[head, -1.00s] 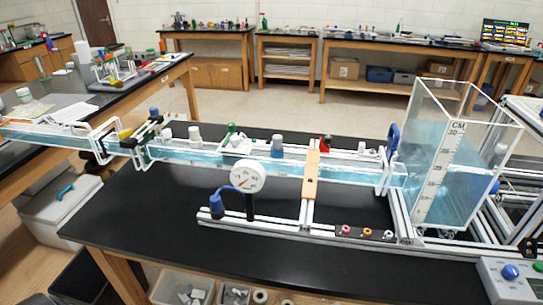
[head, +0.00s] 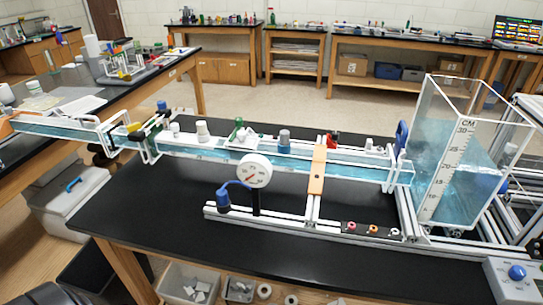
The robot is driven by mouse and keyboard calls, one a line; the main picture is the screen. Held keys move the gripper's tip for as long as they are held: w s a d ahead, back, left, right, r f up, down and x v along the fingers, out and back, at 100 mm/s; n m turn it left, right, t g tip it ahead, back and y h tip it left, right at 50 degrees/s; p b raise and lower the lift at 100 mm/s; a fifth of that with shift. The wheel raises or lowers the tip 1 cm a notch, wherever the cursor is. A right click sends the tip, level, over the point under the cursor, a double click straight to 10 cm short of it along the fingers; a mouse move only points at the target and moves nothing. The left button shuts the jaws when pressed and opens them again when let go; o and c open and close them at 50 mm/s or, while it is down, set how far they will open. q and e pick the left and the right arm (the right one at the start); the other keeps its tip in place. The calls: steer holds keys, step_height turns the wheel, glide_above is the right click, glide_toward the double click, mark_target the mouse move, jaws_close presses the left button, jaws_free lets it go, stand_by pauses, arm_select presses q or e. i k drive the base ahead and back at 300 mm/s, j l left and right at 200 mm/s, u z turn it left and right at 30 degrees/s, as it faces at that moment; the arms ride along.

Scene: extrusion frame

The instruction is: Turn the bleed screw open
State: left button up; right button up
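A clear water channel (head: 214,153) runs across the black table to a clear tank (head: 440,165) of blue water at the right. Along the channel's top stand small fittings: a white cap (head: 202,131), a green one (head: 238,130), a blue-grey cylinder (head: 284,140), a red one (head: 331,140) and a white one (head: 369,145). I cannot tell which part is the bleed screw. A round white gauge (head: 255,170) stands in front of the channel, with a blue fitting (head: 223,199) on a hose beside it. Neither of my grippers shows.
The black tabletop (head: 150,205) is bare at its front left. A grey control box with a blue knob (head: 517,272) sits at the lower right. Bins of parts (head: 188,284) are below the table's front edge. An orange bar (head: 317,170) crosses the channel.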

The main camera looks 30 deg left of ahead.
mark_target(174, 127)
steer(key=k+u, duration=0.1)
steer(key=u, duration=1.5)
